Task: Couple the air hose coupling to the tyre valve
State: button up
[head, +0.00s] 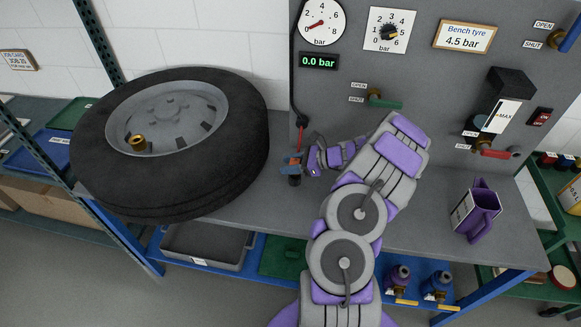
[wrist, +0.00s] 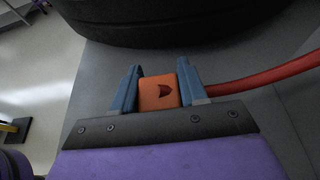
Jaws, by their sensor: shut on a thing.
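The tyre (head: 255,140) lies on its side on the grey bench, with its grey wheel rim facing up. A brass piece, which looks like the tyre valve (head: 138,143), stands at the near left of the rim. My gripper (head: 294,166) is to the right of the tyre, apart from it. In the wrist view its blue fingers (wrist: 158,72) are shut on the orange air hose coupling (wrist: 158,95). A red hose (wrist: 255,80) leads from the coupling to the right. The coupling's front end is hidden, and the valve is out of the wrist view.
A grey panel (head: 340,75) behind the bench carries a gauge (head: 321,22), a regulator dial (head: 390,31), a 0.0 bar display (head: 319,62) and a green-handled valve (head: 385,103). A purple jug-like container (head: 478,210) stands at right.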

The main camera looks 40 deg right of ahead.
jog(key=s+r+p, duration=0.1)
jog(key=s+p, duration=0.1)
jog(key=s, duration=0.6)
jog(key=s+d+r+p, duration=0.1)
jog(key=s+r+p, duration=0.1)
jog(key=s, duration=0.6)
jog(key=shift+p, duration=0.35)
